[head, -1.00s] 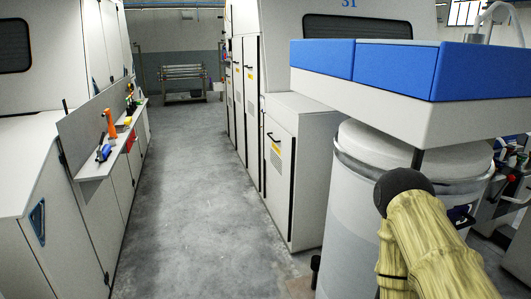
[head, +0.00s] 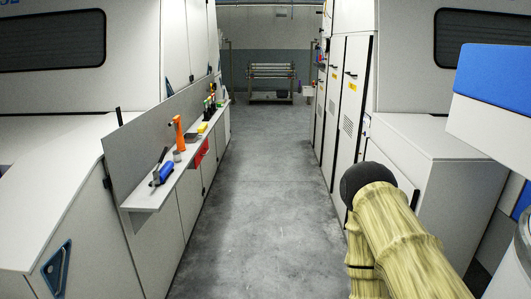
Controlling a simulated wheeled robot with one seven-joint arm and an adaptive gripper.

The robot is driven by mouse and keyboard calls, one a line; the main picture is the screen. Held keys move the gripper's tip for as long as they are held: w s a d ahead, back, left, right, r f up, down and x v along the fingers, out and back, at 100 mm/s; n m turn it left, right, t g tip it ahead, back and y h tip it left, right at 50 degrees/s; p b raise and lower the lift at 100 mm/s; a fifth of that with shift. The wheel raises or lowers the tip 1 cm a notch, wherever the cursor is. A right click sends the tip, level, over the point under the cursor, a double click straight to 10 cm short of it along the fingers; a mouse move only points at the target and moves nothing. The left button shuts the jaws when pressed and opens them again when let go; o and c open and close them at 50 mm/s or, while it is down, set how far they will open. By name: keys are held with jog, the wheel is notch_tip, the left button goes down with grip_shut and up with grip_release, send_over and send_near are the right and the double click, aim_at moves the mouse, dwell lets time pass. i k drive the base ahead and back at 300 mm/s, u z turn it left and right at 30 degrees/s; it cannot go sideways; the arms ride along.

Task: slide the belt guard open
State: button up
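I cannot tell for sure which panel is the belt guard. A pale machine side panel (head: 92,215) at the lower left carries a blue-edged triangular handle (head: 56,270). Tall pale doors with yellow labels (head: 352,95) stand along the right of the aisle and look shut. My arm, in a yellowish sleeve with a dark rounded joint, crosses the lower right. My gripper is not in view, so its state is hidden.
A grey shelf (head: 146,198) on the left juts into the aisle. It holds a blue-and-black tool (head: 163,171), an orange tool (head: 179,132) and other small items. The grey floor (head: 255,190) is clear up to a roller rack (head: 272,82) at the back.

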aim_at(357, 46)
jog(key=u, duration=0.05)
jog(key=i, duration=3.2)
jog(key=z, duration=0.6)
jog(key=i, duration=1.1)
jog(key=z, duration=0.25)
